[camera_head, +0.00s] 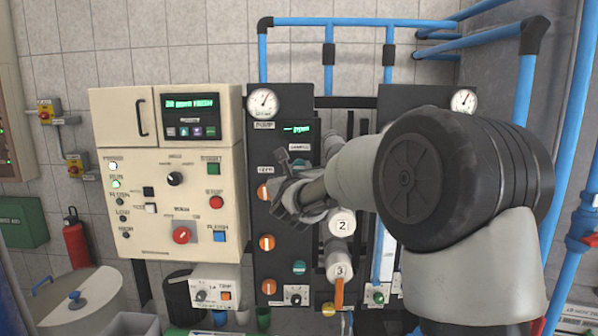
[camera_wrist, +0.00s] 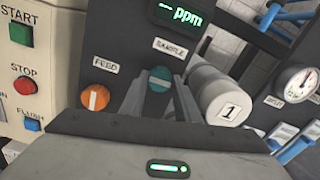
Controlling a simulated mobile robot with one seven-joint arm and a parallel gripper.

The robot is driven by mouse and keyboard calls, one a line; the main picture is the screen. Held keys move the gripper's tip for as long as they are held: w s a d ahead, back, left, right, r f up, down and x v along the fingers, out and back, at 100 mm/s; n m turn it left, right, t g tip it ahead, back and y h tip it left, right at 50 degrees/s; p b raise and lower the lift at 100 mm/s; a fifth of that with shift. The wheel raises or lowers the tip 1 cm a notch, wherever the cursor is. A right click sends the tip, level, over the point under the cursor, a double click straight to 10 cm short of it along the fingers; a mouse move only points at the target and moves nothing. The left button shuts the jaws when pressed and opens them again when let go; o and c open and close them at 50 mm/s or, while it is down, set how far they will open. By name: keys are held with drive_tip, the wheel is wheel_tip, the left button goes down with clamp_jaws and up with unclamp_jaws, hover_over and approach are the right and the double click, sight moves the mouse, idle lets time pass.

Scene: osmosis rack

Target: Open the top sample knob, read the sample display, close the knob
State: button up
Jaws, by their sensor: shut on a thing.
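My gripper (camera_wrist: 160,88) is shut on the teal sample knob (camera_wrist: 159,78), one finger on each side of it, under the SAMPLE label (camera_wrist: 170,47) in the wrist view. The sample display (camera_wrist: 181,14) above it shows dashes and "ppm" in green. The same display (camera_head: 296,129) glows near the top of the dark panel in the head view. There my gripper (camera_head: 284,168) reaches the panel and mostly hides the top knob. How far the knob is turned I cannot tell.
An orange feed knob (camera_wrist: 95,97) sits just left of my gripper. A white cylinder marked 1 (camera_wrist: 226,98) stands close on the right. Below are white cylinders 2 (camera_head: 342,223) and 3 (camera_head: 339,268). A cream control cabinet (camera_head: 140,170) stands left of the panel.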

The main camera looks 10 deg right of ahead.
drive_tip(key=shift+f+b, duration=0.1)
drive_tip(key=shift+b, duration=0.2)
drive_tip(key=n+b, duration=0.5)
drive_tip(key=n, duration=0.2)
drive_tip(key=shift+n, duration=0.4)
drive_tip(key=n, duration=0.5)
drive_tip(key=shift+r, duration=0.2)
drive_tip(key=n, duration=0.4)
drive_tip(key=shift+n, duration=0.3)
drive_tip(key=o, duration=1)
drive_tip(key=shift+o, duration=0.2)
drive_tip(key=shift+f, duration=0.1)
drive_tip(key=shift+s, duration=0.1)
